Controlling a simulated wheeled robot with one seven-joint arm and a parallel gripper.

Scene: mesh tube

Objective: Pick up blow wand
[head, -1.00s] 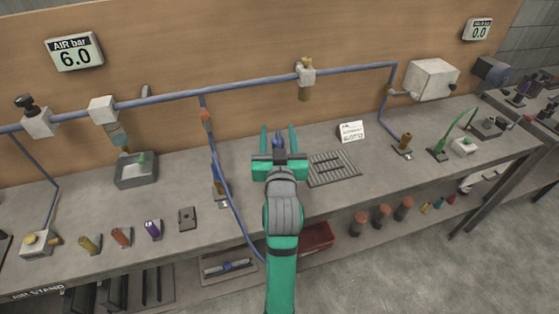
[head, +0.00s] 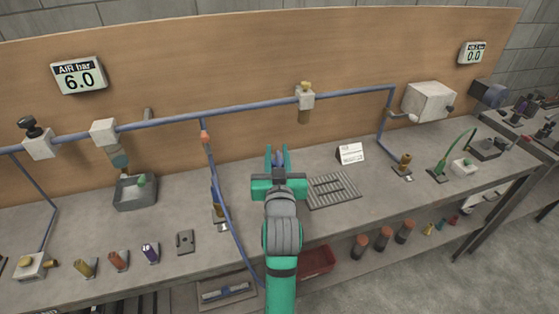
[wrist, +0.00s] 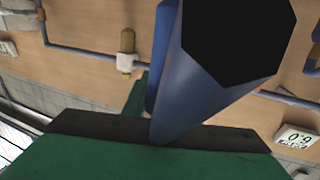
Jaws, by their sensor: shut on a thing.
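My gripper (head: 277,152) is over the middle of the grey bench in the head view, its green fingers pointing toward the back board. It is shut on a slim blue piece, which I take to be the blow wand (head: 281,160). In the wrist view the blow wand (wrist: 205,88) is large and close, a blue tapered body with a black many-sided end. One green finger (wrist: 136,98) shows beside it there. The wand's far end and most of its length are hidden in the head view. I cannot tell whether it touches the bench.
A blue hose (head: 222,212) hangs left of my arm. A blue pipe (head: 250,107) with valves runs along the board. Several coloured fittings stand at the bench's left front.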

